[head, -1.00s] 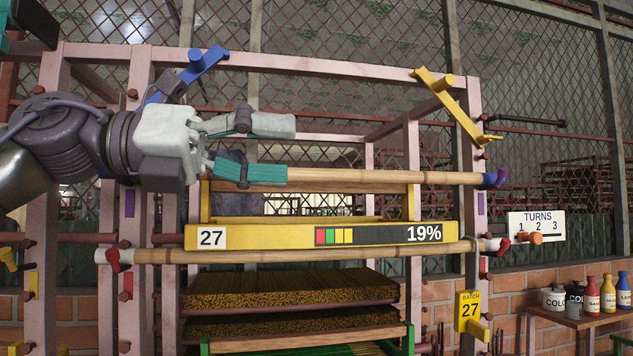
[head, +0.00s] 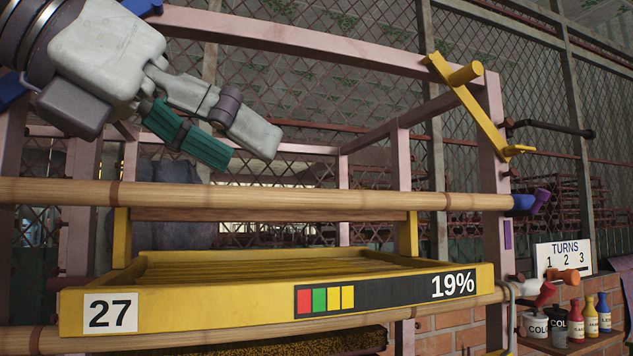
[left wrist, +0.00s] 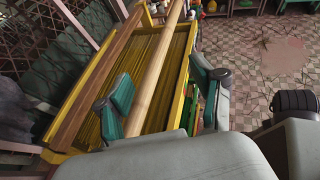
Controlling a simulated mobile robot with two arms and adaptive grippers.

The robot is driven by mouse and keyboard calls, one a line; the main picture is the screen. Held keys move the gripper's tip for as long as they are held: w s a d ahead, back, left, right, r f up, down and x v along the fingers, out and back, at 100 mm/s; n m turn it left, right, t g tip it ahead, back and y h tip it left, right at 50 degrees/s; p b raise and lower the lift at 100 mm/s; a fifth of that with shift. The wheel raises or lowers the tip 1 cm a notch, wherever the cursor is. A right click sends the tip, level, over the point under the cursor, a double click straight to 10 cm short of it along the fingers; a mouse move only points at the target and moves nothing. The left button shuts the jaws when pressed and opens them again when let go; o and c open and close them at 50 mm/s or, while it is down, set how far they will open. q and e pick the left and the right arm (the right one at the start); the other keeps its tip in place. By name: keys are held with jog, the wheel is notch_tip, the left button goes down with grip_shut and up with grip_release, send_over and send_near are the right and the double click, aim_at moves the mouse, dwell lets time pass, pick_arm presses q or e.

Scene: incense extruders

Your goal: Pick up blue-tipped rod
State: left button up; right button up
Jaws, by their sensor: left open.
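The blue-tipped rod (head: 300,194) is a long bamboo pole lying level across the rack, above the yellow tray. Its blue end (head: 522,204) shows at the right post; its left end runs out of the head view. My left gripper (head: 240,148) is open and empty in the head view, above the rod and apart from it, its fingers pointing down to the right. In the left wrist view, the rod (left wrist: 158,75) runs between the spread teal-padded fingers (left wrist: 162,90), with gaps at both sides. My right gripper is in neither view.
The yellow tray (head: 215,290) marked 27 and 19% sits just below the rod. A second bamboo rod (head: 35,338) runs beneath it. A yellow bracket (head: 470,108) juts from the right post. Paint pots and bottles (head: 577,318) stand at the lower right.

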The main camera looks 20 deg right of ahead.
aim_at(298, 189)
pick_arm(q)
jog(key=w+d, duration=0.1)
jog(key=w+d+f, duration=0.1)
jog(key=shift+w+d+f+p, duration=0.1)
jog(key=shift+w+f+p, duration=0.05)
jog(key=shift+w+p, duration=0.2)
jog(key=shift+w+d+f+p, duration=0.1)
jog(key=shift+d+f+p, duration=0.05)
jog(key=shift+d+p, duration=0.7)
jog(key=d, duration=0.1)
jog(key=d+f+p, duration=0.1)
jog(key=shift+w+d+f, duration=0.15)
jog(key=shift+w+d, duration=0.05)
jog(key=shift+d, duration=0.1)
jog(key=shift+w+d+f, duration=0.15)
jog(key=shift+w, duration=0.1)
jog(key=shift+s+a, duration=0.1)
jog(key=shift+a, duration=0.2)
jog(key=c, duration=0.6)
jog(key=shift+d, duration=0.1)
grip_shut()
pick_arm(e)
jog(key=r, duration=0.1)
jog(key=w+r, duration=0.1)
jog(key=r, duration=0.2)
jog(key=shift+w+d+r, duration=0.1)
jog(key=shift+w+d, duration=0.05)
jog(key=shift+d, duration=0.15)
